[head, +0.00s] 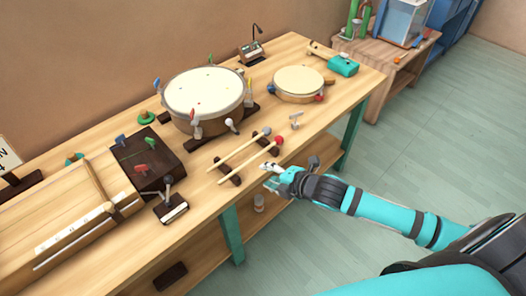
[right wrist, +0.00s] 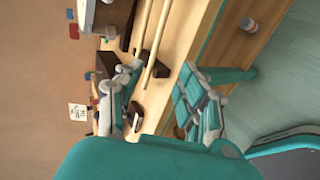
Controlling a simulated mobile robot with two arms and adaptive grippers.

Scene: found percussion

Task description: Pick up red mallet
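The red mallet has a round red head (head: 279,140) and a pale wooden stick (head: 245,165). It lies on two dark rests on the workbench, nearer the front edge than a parallel mallet with a grey-blue head (head: 267,131). My right gripper (head: 268,177) is at the bench's front edge, just in front of the red mallet's stick and apart from it. In the right wrist view its two fingers (right wrist: 162,100) are spread with nothing between their tips. Two pale sticks show beyond them; the right one looks like the red mallet's stick (right wrist: 162,40). Mallet heads are not visible there. My left gripper is out of view.
Behind the mallets stand a large drum (head: 203,92) and a smaller drum (head: 298,82). A dark box (head: 147,160) and a small dark block with a metal piece (head: 171,208) are to the left. The wooden workbench (head: 335,115) has clear surface right of the mallets.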

